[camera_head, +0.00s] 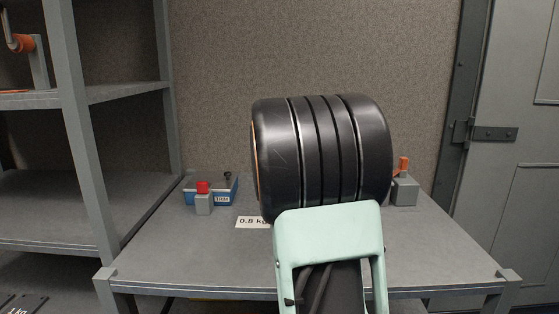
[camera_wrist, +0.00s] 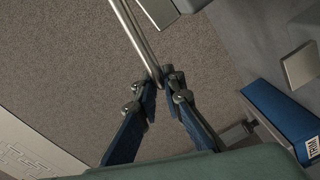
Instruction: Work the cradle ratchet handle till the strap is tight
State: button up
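In the wrist view, two slim silver bars, which look like the ratchet handle (camera_wrist: 136,35), run down from the top edge to between my fingertips. My gripper (camera_wrist: 160,86) has its fingers drawn close together on the lower end of the bars, with blue pads facing inward. A grey metal part (camera_wrist: 160,9) beside the bars may be the ratchet body. The strap cannot be made out. In the head view my arm hides the middle of the bench, the gripper and the handle.
On the grey bench (camera_head: 430,257) stand a red-topped grey block (camera_head: 203,198), a blue TRIM box (camera_head: 222,190) and, at right, a grey block with an orange lever (camera_head: 404,166). A 0.8 kg label lies in front. Shelves (camera_head: 50,195) stand at left; the wall is behind.

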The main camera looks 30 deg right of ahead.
jog(key=o, duration=0.4)
jog(key=shift+a+f, duration=0.1)
jog(key=shift+f, duration=0.15)
jog(key=shift+c, duration=0.2)
jog(key=shift+r, duration=0.15)
jog(key=shift+s, duration=0.15)
jog(key=v, duration=1.1)
jog(key=shift+s+a, duration=0.15)
jog(key=shift+s, duration=0.15)
